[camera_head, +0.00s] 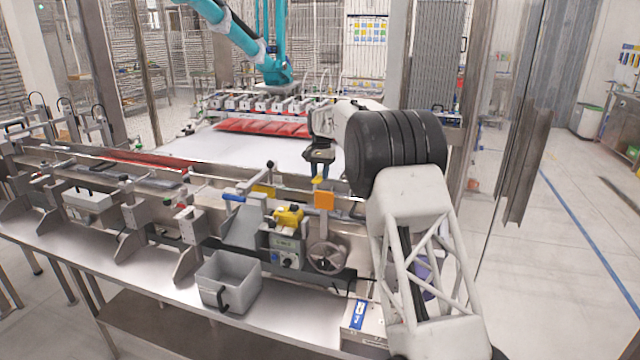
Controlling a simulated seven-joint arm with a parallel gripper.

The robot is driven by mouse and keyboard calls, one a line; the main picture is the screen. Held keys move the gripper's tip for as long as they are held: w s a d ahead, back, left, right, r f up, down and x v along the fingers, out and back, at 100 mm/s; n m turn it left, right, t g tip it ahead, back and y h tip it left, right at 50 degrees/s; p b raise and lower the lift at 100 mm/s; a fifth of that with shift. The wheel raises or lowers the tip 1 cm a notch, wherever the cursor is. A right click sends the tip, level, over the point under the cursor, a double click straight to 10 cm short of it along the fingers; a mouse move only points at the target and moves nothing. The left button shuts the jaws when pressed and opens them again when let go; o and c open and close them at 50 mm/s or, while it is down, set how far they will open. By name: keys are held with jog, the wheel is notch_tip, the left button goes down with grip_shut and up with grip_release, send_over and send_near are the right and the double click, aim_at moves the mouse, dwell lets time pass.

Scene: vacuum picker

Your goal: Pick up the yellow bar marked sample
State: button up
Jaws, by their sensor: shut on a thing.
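My gripper (319,168) is at the centre right, above the near rail of the machine and pointing down. It is shut on a small yellow piece (318,181) that shows just below its fingertips. This looks like the yellow bar, but no sample marking can be read at this size. The gripper hides its upper part. The piece is held just above an orange square plate (323,200) on the rail; I cannot tell whether they touch.
A yellow object (289,216) sits on a grey control box beside a handwheel (327,256). A grey open bin (228,281) stands on the steel bench in front. The white conveyor (230,150) behind carries red packs (262,127) under a row of pickers. A teal arm (235,38) hangs above.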

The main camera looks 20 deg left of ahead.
jog(key=shift+r, duration=1.05)
